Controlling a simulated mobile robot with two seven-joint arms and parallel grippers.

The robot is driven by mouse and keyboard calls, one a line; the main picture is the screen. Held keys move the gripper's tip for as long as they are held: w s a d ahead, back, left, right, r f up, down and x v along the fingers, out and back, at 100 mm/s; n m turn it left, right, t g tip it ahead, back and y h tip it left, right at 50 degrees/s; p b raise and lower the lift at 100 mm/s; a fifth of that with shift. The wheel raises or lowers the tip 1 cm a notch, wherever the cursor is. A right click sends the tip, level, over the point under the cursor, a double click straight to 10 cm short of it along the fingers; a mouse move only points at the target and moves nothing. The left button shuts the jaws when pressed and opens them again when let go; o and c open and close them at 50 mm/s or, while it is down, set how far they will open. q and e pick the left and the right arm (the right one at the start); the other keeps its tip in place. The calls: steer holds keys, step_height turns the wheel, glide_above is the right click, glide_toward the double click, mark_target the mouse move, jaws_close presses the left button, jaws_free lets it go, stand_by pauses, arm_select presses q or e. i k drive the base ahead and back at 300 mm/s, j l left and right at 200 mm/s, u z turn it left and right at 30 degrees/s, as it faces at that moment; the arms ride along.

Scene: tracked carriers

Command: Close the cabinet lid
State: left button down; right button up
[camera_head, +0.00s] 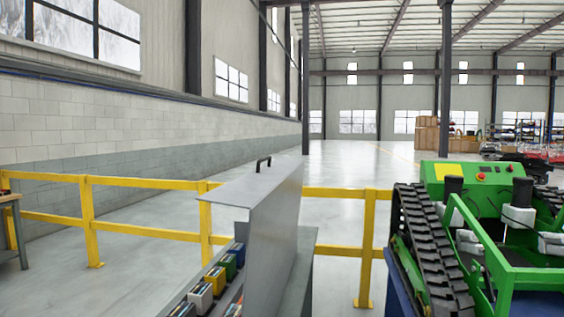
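The grey metal cabinet (305,262) stands at the bottom centre and is cut off by the lower picture edge. Its grey lid (277,235) is raised and stands steeply up, with a black handle (263,163) at its top edge. The lid is open, and a row of small boxes shows inside to its left, among them a yellow one (215,279), a green one (228,266) and a white one (200,298). The lid hides part of the cabinet behind it. Neither of my grippers is in view.
A green tracked machine (487,260) with black tracks stands on the right, close to the cabinet. A yellow railing (140,229) runs behind the cabinet. Grey floor between table and cabinet is clear.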

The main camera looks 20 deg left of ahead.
mark_target(271, 192)
steer(key=i+l, duration=0.15)
steer(key=l, duration=0.15)
steer(key=i+l+u, duration=0.1)
steer(key=l, duration=0.2)
steer(key=i+l, duration=0.15)
steer(key=l, duration=0.15)
steer(key=i+l, duration=0.1)
steer(key=i, duration=0.25)
steer(key=i+l+u, duration=0.15)
steer(key=i, duration=0.25)
steer(key=i+l, duration=0.1)
steer(key=i, duration=0.25)
steer(key=u, duration=0.05)
